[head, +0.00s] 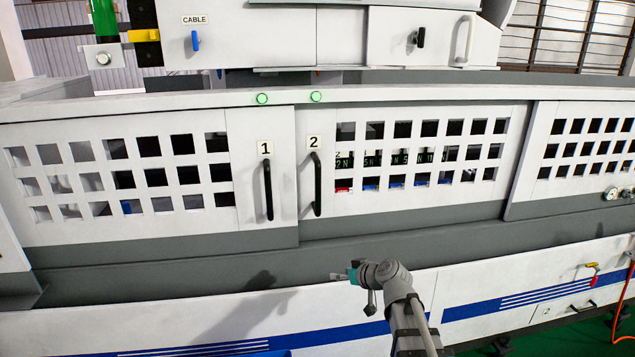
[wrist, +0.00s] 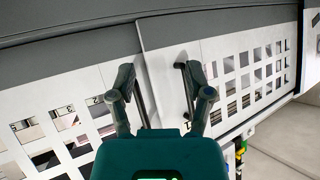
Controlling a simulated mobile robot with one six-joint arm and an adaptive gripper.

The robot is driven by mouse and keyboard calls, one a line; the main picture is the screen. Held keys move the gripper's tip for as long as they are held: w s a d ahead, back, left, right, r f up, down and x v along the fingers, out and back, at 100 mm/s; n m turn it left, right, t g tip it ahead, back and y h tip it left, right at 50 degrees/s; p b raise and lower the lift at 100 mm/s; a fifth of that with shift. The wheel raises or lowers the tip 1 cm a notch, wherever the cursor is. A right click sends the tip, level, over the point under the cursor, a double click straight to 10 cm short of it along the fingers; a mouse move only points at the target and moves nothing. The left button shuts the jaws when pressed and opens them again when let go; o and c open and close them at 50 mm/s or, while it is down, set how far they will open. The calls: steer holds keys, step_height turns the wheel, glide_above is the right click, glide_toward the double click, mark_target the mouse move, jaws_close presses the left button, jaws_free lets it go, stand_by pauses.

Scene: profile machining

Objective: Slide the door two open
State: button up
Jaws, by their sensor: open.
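Door two (head: 420,207) is a white sliding panel with a grid of square windows, a label "2" and a black vertical handle (head: 317,184) near its left edge. It meets door one (head: 262,222) at a vertical seam and looks shut. My gripper (head: 336,276) is in front of the machine, below and slightly right of the handle, apart from it. In the wrist view, which looks upside down, my gripper (wrist: 164,92) is open and empty. Door two's handle (wrist: 141,105) appears beside the left finger, and door one's handle (wrist: 187,92) beside the right finger.
Door one's black handle (head: 268,190) stands close left of door two's. Two green-lit buttons (head: 316,97) sit on the rail above. A grey ledge (head: 200,268) runs below the doors. Another windowed panel (head: 580,150) is at the right.

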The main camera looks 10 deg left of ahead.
steer(key=w+a+r+t+y+p, duration=0.1)
steer(key=w+a+r+t+p, duration=0.2)
steer(key=w+r, duration=0.45)
steer(key=m+t+h+p, duration=0.1)
steer(key=m+t+h, duration=0.1)
steer(key=t, duration=0.3)
glide_toward(319, 189)
steer(key=v, duration=0.3)
steer(key=shift+w+f, duration=0.2)
steer(key=shift+f, duration=0.05)
steer(key=x, duration=1.3)
steer(key=shift+w+a+r, duration=0.2)
steer(key=shift+w, duration=0.1)
jaws_close()
